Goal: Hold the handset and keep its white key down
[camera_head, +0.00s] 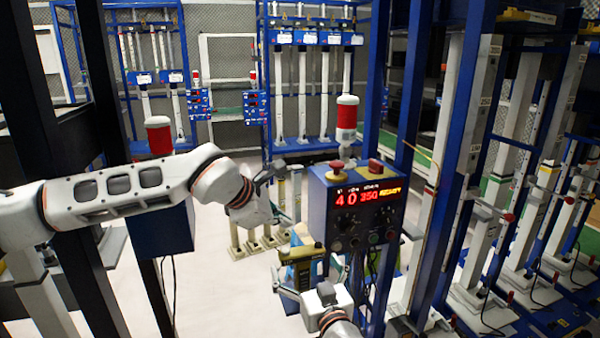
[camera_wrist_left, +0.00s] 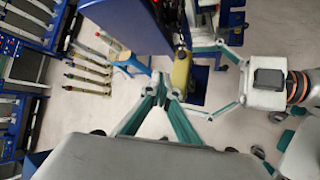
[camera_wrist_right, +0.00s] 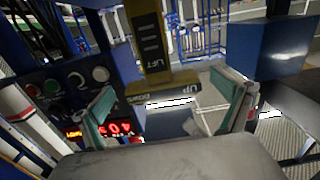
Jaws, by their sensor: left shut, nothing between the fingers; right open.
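The handset is a yellow body (camera_head: 300,256) with a dark labelled face, below the blue control box. It also shows in the left wrist view (camera_wrist_left: 181,72) and, marked "LIFT" and "Up", in the right wrist view (camera_wrist_right: 150,50). I cannot make out the white key for certain. My right gripper (camera_head: 312,276) is open, its two fingers on either side of the handset's lower end in the right wrist view (camera_wrist_right: 168,92); contact cannot be told. My left gripper (camera_head: 296,239) is shut and empty, its tips (camera_wrist_left: 162,80) close beside the handset.
Dark posts stand at left. Pale floor (camera_head: 205,285) is open at lower left.

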